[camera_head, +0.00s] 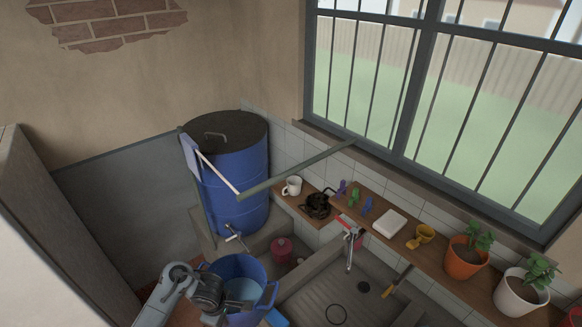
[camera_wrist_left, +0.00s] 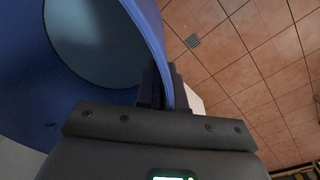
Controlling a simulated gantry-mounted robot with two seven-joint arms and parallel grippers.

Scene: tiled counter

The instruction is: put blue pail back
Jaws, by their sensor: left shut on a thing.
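The blue pail (camera_head: 259,269) is at the lower middle of the head view, in front of the big blue barrel. It looks upright, and a lighter blue-grey surface shows inside it. My left gripper (camera_head: 213,297) is at the pail's left side. In the left wrist view my left gripper (camera_wrist_left: 163,88) is shut on the rim of the pail (camera_wrist_left: 150,28), with the wall between its fingers. The pail's underside is hidden, so I cannot tell whether it rests on something. My right gripper is not in view.
The blue barrel (camera_head: 240,180) with a tap (camera_head: 235,236) stands behind the pail. A dark red container (camera_head: 281,251) is right of the pail. The sink (camera_head: 335,290) lies further right. A ledge (camera_head: 455,270) holds a mug, pots and small items. Tiled floor (camera_wrist_left: 250,60) shows below.

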